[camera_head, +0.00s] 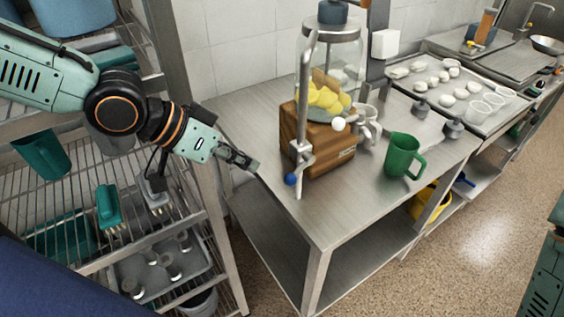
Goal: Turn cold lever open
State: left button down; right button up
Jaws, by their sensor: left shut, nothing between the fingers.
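The cold lever appears to be the short lever with a blue ball end (290,179), low on the left side of a metal tap post (303,125). A white ball (338,124) shows further right, near the post. My left gripper (254,166) is shut and empty. In the picture it is left of the blue ball and a little higher, with a visible gap between them. My right gripper is out of view.
A glass dispenser with yellow fruit (325,97) stands on a wooden block (330,150). A green pitcher (403,156) is to the right on the steel table (350,205). A wire rack (205,215) with teal items stands close below my left arm. A tray of dough balls is further back.

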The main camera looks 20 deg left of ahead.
pick_arm(q)
notch_tip(320, 180, up, 3)
jog(key=w+m+t, duration=0.1)
jog(key=w, duration=0.1)
jog(key=p, duration=0.1)
send_near(295, 172)
jog(key=r+x, duration=0.1)
jog(key=x, duration=0.4)
jog(key=shift+w+d+f, duration=0.1)
jog(key=shift+f, duration=0.3)
jog(key=shift+w+d+f, duration=0.1)
jog(key=shift+w+f, duration=0.05)
jog(key=shift+f, duration=0.3)
dwell(0.5)
jog(key=shift+w+f, duration=0.1)
